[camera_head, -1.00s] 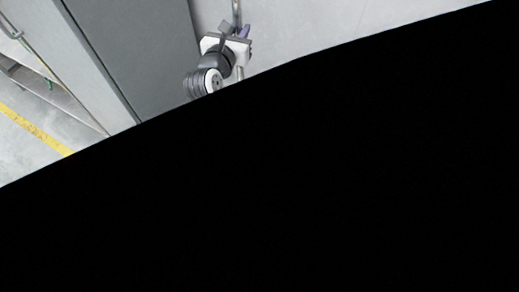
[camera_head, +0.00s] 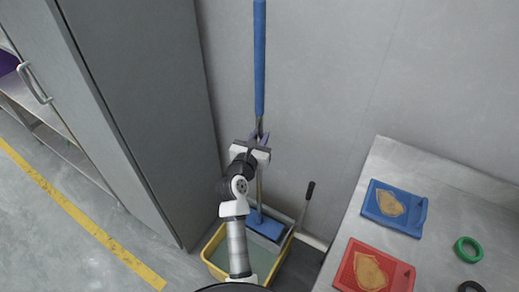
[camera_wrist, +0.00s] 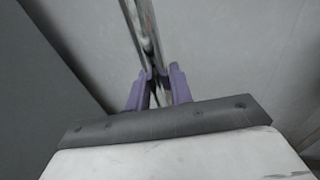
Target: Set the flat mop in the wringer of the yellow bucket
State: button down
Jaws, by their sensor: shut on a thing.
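The flat mop has a long blue grip (camera_head: 259,60) at the top and a thin metal pole running down to a blue flat head (camera_head: 264,224). It stands nearly upright against the grey wall. My gripper (camera_head: 259,134) is shut on the pole just below the blue grip. The wrist view shows its purple fingers (camera_wrist: 159,92) around the shiny pole (camera_wrist: 143,32). The yellow bucket (camera_head: 211,246) stands on the floor below, partly hidden by my arm. A lever with a black handle (camera_head: 306,198) rises at its right. The mop head overlaps the bucket's back right side; I cannot tell whether it touches the wringer.
A tall grey cabinet (camera_head: 135,100) stands close on the left. Open floor with a yellow line (camera_head: 80,215) lies at far left.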

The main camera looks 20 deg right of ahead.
jog(key=shift+f+b, duration=0.3)
jog(key=shift+f, duration=2.1)
jog(key=shift+f, duration=0.2)
jog(key=c, duration=1.2)
grip_release()
jog(key=shift+c, duration=0.2)
